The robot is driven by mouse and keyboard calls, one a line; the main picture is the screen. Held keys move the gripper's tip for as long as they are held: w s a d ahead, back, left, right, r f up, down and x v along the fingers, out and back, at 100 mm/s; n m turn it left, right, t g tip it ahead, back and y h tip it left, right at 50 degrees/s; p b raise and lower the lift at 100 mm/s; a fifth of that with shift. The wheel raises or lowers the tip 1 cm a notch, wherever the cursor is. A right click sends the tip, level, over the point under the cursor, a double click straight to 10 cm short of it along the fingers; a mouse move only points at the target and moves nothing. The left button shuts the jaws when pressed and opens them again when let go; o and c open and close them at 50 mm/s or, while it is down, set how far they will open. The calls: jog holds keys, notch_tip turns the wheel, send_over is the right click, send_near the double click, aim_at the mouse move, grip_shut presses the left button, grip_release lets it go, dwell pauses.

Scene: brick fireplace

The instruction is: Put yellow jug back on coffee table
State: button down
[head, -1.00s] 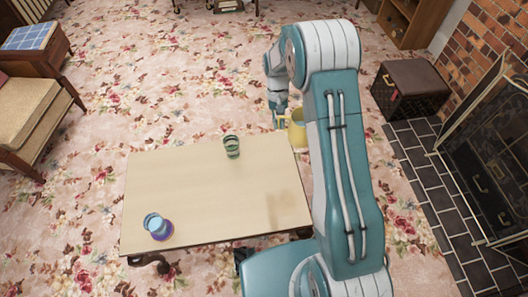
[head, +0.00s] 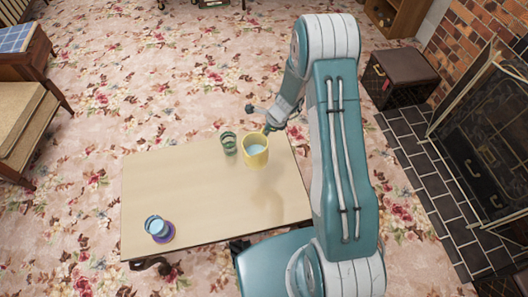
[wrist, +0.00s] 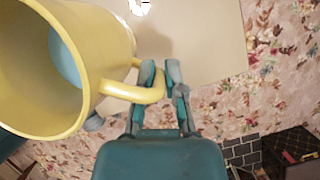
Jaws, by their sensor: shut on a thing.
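The yellow jug (head: 256,154) is over the far right part of the coffee table (head: 190,207) in the head view, with something pale blue inside. My gripper (head: 268,129) is at its far side. In the wrist view the jug (wrist: 95,60) fills the upper left, and my gripper (wrist: 160,84) is shut on its handle (wrist: 140,93). A faint shadow lies on the tabletop below the jug, so it seems held above the surface. Its base is hidden in the wrist view.
A green glass (head: 228,143) stands on the table just left of the jug. A blue and purple cup (head: 158,229) stands near the table's front left corner. The middle and right of the tabletop are clear. A dark trunk (head: 399,77) and the fireplace screen (head: 480,150) are to the right.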

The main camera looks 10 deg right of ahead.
jog(key=shift+s+d+f+m+t+h, duration=1)
jog(key=shift+s+d+f+m, duration=1.05)
jog(key=shift+d+m, duration=1.3)
jog(key=shift+m, duration=0.25)
jog(key=w+f, duration=0.3)
jog(key=w, duration=0.1)
jog(key=w+d+f, duration=0.1)
jog(key=w+f, duration=0.2)
jog(key=w, duration=0.2)
jog(key=w+d+f, duration=0.1)
jog(key=w+f, duration=0.2)
jog(key=w, duration=0.1)
jog(key=shift+w+d+f, duration=0.15)
jog(key=shift+w+f, duration=0.15)
jog(key=shift+f, duration=1.55)
jog(key=c, duration=0.7)
grip_release()
jog(key=shift+c, duration=0.2)
jog(key=shift+f, duration=0.1)
